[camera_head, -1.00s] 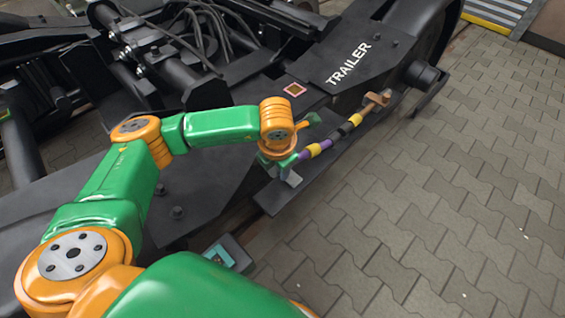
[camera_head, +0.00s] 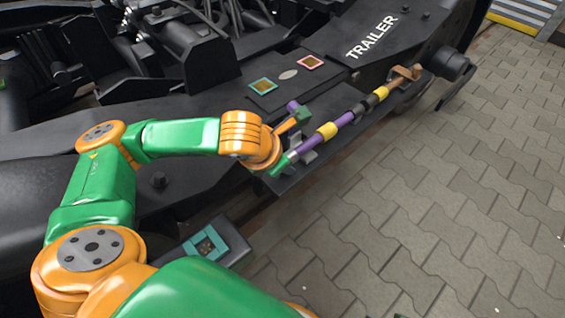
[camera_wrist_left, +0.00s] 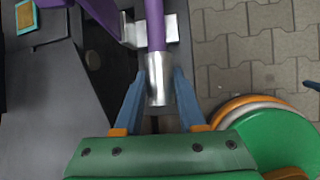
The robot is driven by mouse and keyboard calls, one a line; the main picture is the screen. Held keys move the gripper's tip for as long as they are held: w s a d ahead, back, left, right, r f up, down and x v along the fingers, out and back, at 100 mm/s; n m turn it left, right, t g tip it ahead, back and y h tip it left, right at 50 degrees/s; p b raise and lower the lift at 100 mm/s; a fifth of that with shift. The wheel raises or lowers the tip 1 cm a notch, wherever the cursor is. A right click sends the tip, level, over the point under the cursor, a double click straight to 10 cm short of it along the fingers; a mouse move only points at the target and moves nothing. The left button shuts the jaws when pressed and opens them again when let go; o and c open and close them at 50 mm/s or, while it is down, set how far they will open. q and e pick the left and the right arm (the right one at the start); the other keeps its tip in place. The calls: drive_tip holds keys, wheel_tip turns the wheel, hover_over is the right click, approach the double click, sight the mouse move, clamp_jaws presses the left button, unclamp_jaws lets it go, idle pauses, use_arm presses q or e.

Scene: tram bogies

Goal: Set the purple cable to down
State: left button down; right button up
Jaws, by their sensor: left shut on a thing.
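The purple cable (camera_head: 346,118) is a straight rod-like length with yellow and black bands and a brown fitting at its far right end. It runs slantwise along the dark beam beside the bogie. In the left wrist view the cable (camera_wrist_left: 155,25) ends in a silver sleeve (camera_wrist_left: 158,75). My left gripper (camera_head: 291,146) is at the cable's near end. In the left wrist view its blue fingers (camera_wrist_left: 158,92) are shut on the silver sleeve, one on each side. A silver bracket (camera_wrist_left: 171,28) lies behind the cable. My right gripper is not in view.
The black bogie frame with the TRAILER label (camera_head: 372,37) lies behind the cable. Teal (camera_head: 263,85) and pink (camera_head: 310,62) square markers sit on its plate. A small box with a teal square (camera_head: 206,243) is below my arm. Open paving (camera_head: 470,200) lies to the right.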

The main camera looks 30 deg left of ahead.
use_arm(q)
drive_tip(key=shift+r, duration=0.1)
drive_tip(key=c, duration=0.5)
unclamp_jaws()
drive_tip(key=shift+r, duration=0.1)
drive_tip(key=p+v, duration=0.1)
drive_tip(key=v, duration=0.3)
drive_tip(key=shift+r+p, duration=0.15)
drive_tip(key=shift+p, duration=0.25)
drive_tip(key=shift+s+b, duration=0.1)
drive_tip(key=shift+b, duration=0.35)
drive_tip(key=b, duration=0.2)
drive_tip(key=shift+s+r+b, duration=0.15)
drive_tip(key=shift+r+b, duration=0.15)
drive_tip(key=shift+b+v, duration=0.8)
drive_tip(key=shift+v, duration=0.05)
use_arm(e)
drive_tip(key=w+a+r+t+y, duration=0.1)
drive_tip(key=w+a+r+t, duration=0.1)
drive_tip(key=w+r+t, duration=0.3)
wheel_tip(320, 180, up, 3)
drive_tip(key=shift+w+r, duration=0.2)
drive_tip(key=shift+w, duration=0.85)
